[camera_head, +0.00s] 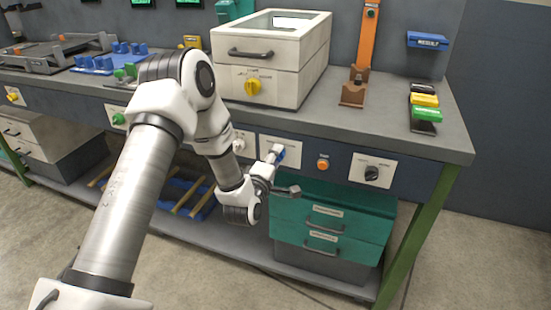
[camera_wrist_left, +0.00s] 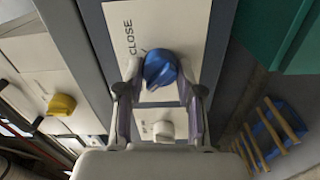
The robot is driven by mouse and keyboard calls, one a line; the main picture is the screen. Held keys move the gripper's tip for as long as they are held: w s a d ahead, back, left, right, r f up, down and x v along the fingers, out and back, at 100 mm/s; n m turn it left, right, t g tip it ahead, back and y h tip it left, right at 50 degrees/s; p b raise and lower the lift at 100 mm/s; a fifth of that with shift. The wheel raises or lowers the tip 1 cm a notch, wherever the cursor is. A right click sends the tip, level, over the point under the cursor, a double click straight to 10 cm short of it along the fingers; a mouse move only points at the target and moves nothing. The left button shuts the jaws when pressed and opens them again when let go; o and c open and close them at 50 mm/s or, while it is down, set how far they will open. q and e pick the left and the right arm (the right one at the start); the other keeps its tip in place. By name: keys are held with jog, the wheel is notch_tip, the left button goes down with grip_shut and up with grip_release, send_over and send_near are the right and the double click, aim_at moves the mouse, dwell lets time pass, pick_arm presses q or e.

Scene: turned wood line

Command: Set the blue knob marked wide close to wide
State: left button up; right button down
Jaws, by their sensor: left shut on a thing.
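The blue knob (camera_wrist_left: 160,69) sits on a white plate (camera_wrist_left: 196,22) that bears the word CLOSE. The word for the other setting is not visible. My left gripper (camera_wrist_left: 160,74) has one finger on each side of the knob and is shut on it. In the head view the blue knob (camera_head: 282,154) shows only partly behind the fingertips of my left gripper (camera_head: 276,155), on the front edge of the bench. My right gripper is not in view.
Beside the blue knob are a white knob (camera_head: 238,145), an orange button (camera_head: 323,164) and a black knob (camera_head: 372,173). A yellow knob (camera_head: 253,87) is on the cream box above. Teal drawers (camera_head: 328,222) stand below.

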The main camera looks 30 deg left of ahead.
pick_arm(q)
jog(key=o, duration=1.1)
jog(key=shift+o, duration=0.2)
jog(key=v, duration=1.2)
